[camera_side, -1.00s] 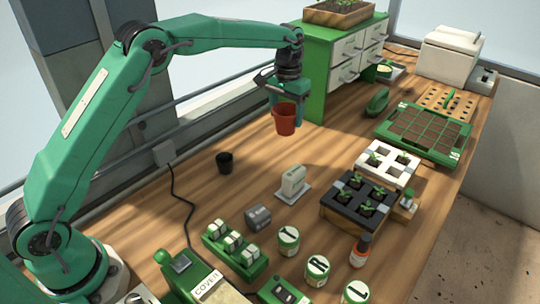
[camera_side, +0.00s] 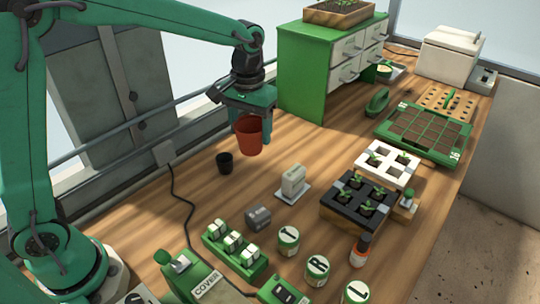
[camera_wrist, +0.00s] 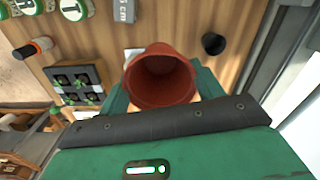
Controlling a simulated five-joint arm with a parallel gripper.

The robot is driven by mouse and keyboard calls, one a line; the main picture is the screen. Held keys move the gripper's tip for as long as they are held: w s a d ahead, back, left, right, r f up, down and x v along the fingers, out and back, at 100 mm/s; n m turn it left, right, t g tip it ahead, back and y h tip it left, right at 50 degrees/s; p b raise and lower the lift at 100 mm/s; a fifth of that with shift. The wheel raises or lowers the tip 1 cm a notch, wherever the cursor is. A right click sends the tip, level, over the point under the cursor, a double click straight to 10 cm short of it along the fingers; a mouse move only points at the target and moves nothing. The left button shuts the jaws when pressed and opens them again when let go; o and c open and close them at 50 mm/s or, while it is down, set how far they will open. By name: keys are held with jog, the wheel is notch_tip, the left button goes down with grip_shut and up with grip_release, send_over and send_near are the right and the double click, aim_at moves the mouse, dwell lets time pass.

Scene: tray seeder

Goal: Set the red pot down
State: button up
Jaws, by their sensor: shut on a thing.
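The red pot (camera_side: 249,137) hangs upright in my gripper (camera_side: 243,112), which is shut on it. The pot appears to be above the wooden table, behind and to the right of the small black pot (camera_side: 224,162) in the side view. In the wrist view the red pot (camera_wrist: 160,77) shows its open mouth, and its inside looks empty.
A white device on a flat plate (camera_side: 292,182) and a grey block (camera_side: 257,217) stand in front on the table. The black seedling tray (camera_side: 335,210) is to the right. A green drawer cabinet (camera_side: 320,60) stands behind. Bare wood (camera_side: 320,140) lies between the cabinet and the trays.

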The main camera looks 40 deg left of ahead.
jog(key=s+a+f+n, duration=0.1)
jog(key=s+f, duration=0.1)
jog(key=s, duration=0.9)
jog(key=s+a+f+n, duration=0.1)
jog(key=s+f, duration=0.2)
jog(key=s, duration=0.8)
jog(key=w+a+f, duration=0.4)
jog(key=a+f, duration=0.2)
jog(key=a, duration=0.5)
jog(key=shift+f, duration=0.25)
jog(key=shift+f, duration=0.1)
jog(key=shift+f, duration=1.9)
jog(key=shift+s+f, duration=0.1)
jog(key=shift+f, duration=0.05)
jog(key=o, duration=1)
jog(key=shift+c, duration=0.2)
